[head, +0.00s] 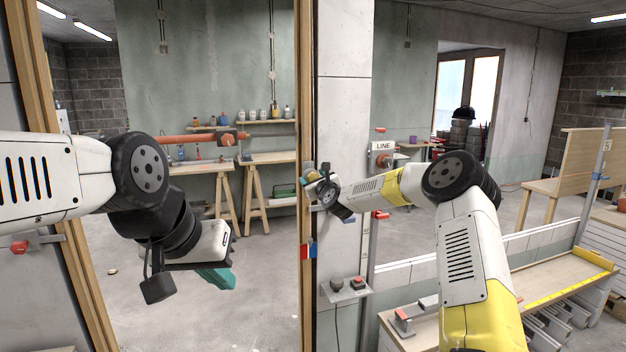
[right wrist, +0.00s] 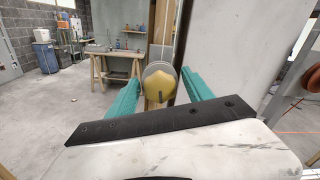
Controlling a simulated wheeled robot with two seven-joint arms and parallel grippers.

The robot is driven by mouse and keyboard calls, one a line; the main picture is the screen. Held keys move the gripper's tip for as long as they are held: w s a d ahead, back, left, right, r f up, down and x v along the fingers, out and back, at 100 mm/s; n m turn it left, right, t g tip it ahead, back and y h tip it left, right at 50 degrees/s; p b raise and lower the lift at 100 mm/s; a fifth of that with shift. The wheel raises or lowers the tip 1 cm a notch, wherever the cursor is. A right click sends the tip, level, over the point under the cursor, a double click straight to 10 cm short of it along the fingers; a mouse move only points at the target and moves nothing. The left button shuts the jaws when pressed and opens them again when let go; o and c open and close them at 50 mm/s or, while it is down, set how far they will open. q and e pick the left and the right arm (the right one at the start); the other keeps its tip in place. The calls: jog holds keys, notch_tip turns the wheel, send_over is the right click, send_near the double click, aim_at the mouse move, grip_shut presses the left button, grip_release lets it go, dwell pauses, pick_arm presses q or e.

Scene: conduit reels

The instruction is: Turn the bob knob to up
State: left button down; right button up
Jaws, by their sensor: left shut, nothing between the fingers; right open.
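A round yellow knob (right wrist: 158,86) with a grey disc behind it is in the middle of the right wrist view. A small dark mark shows low on its face; no label is readable. My right gripper (right wrist: 161,77) is open, with its teal fingers on either side of the knob; I cannot tell whether they touch it. In the head view my right gripper (head: 313,186) is at the wooden post by the doorway, where the knob is mostly hidden. My left gripper (head: 217,279) is shut and empty, hanging low in front of the doorway opening.
A wooden post (head: 306,110) and a pale wall panel (head: 343,100) stand beside the right gripper. A small shelf with a dark round knob and red button (head: 344,288) is below. A workbench (head: 560,275) with a yellow strip stands right. The floor beyond the doorway is mostly clear.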

grip_shut()
